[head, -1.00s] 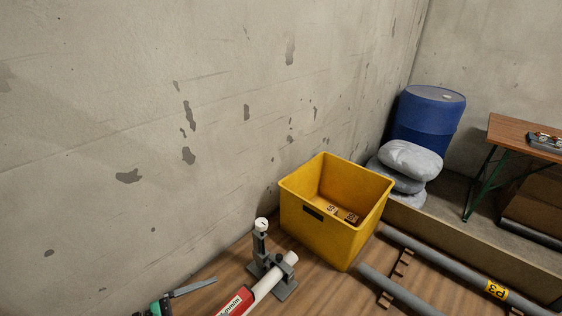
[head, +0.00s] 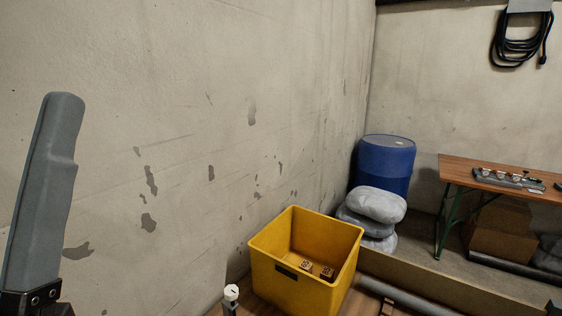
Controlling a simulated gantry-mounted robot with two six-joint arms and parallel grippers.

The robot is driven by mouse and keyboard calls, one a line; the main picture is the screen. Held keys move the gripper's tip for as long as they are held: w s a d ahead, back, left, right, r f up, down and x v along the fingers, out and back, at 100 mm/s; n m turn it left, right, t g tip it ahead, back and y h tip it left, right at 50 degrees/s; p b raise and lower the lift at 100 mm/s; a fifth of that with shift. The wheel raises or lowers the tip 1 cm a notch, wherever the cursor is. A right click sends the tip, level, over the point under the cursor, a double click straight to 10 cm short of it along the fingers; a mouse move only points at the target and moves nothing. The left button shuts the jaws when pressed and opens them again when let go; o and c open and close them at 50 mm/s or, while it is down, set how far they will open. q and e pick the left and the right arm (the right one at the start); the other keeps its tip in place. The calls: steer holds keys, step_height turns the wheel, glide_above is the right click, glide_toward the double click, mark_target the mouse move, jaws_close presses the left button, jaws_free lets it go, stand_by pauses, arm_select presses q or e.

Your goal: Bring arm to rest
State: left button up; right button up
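One grey finger on a black mount, which I take to be part of my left gripper (head: 42,190), stands upright at the left edge of the head view, in front of the bare wall. The second finger is not visible, so I cannot tell whether this gripper is open or shut. Nothing is seen held at the visible finger. My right gripper does not show in the head view.
A yellow crate (head: 272,262) with small brown pieces inside stands on the floor. A white-capped post (head: 231,294) is beside it. Grey sacks (head: 378,204), a blue barrel (head: 386,160) and a wooden-topped table (head: 470,172) stand farther right. A coiled cable (head: 519,45) hangs on the wall.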

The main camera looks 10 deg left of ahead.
arm_select(q)
steer(key=w+d+f+n+g+h, duration=0.1)
steer(key=w+f+g+h, duration=0.1)
steer(key=w+f+h, duration=0.15)
step_height(320, 180, up, 39)
steer(key=p, duration=3.8)
steer(key=shift+f+n+y, duration=0.2)
steer(key=shift+n+y, duration=0.1)
steer(key=shift+y, duration=0.15)
steer(key=shift+w+d, duration=0.1)
